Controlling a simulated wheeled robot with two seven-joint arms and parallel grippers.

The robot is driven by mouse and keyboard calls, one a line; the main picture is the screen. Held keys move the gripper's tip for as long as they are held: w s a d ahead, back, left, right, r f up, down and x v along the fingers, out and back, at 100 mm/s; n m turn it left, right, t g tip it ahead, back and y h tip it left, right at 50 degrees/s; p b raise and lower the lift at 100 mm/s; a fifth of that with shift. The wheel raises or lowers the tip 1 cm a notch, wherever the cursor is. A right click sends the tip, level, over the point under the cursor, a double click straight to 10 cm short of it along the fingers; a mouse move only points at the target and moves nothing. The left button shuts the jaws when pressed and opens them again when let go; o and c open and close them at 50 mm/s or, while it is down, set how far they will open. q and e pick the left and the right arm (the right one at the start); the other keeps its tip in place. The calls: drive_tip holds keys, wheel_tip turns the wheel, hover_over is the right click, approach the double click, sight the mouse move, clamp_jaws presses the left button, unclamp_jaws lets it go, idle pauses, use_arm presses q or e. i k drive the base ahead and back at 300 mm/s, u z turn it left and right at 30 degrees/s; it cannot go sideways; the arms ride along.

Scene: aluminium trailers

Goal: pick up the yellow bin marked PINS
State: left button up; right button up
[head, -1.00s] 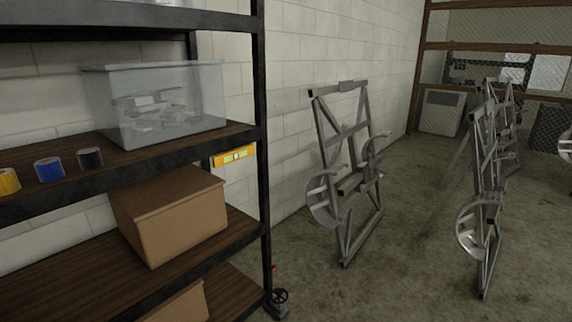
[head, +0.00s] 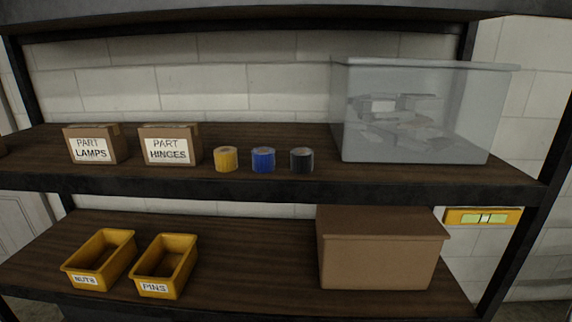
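The yellow bin marked PINS (head: 163,267) stands on the lower visible shelf, left of the middle in the head view. It is open at the top and looks empty. Its white label faces me at the front edge of the shelf. A similar yellow bin marked NUTS (head: 99,261) stands just to its left, with a narrow gap between them. Neither of my grippers shows in the head view.
A brown box (head: 381,250) stands right of the bins, with bare shelf (head: 255,262) between. The shelf above (head: 210,183) holds two labelled cartons (head: 170,146), yellow, blue and black tape rolls (head: 263,160) and a clear tub (head: 420,112). A dark post (head: 528,225) stands at right.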

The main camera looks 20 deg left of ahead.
sight(163, 271)
drive_tip(key=u, duration=0.75)
drive_tip(key=i, duration=0.8)
drive_tip(key=u, duration=0.5)
